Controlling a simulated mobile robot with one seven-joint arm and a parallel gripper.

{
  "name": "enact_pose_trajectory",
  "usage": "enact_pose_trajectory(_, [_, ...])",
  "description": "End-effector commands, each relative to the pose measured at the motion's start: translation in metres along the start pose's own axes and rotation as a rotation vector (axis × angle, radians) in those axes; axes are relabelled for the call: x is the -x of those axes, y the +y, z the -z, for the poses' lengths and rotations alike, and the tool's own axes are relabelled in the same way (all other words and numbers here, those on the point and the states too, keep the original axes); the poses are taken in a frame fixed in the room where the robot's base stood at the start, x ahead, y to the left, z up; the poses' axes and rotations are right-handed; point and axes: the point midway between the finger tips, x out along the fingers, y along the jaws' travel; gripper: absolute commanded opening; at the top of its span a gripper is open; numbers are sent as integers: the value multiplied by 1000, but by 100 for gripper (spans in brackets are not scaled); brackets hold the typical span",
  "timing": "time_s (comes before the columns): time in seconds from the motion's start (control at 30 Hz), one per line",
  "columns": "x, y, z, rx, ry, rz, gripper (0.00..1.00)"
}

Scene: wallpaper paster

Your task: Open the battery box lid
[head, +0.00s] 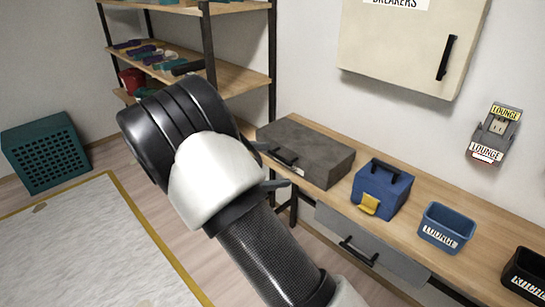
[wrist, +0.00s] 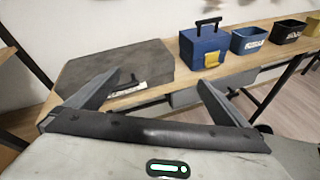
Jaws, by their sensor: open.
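A wide, flat grey box (head: 315,148) with a dark handle (head: 284,157) and a small white label on its front sits shut on the wooden bench; it also shows in the wrist view (wrist: 110,68). To its right is a blue box (head: 380,190) with a black top handle and a yellow front latch, also shut; it shows in the wrist view (wrist: 203,48). I cannot read which one is the battery box. My gripper (head: 269,166) is open and empty in front of the grey box. In the wrist view its fingers (wrist: 162,80) spread before the box's front, apart from the handle.
A blue bin (head: 446,228) and a black bin (head: 525,272) stand farther right on the bench (head: 405,222). A grey drawer (head: 370,250) hangs under it. A breaker cabinet (head: 410,45) and a lounge switch (head: 497,128) are on the wall. Shelves (head: 230,80) stand left.

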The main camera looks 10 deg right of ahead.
Motion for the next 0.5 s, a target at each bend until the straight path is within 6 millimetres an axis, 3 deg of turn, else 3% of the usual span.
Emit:
enact_pose_trajectory(0.03, [3, 8, 38, 76, -63, -65, 100])
enact_pose_trajectory(0.2, [24, 34, 95, 238, -219, -225, 100])
enact_pose_trajectory(0.33, [32, 42, 112, 288, -274, -280, 100])
enact_pose_trajectory(0.5, [20, 48, 111, 298, -286, -289, 100])
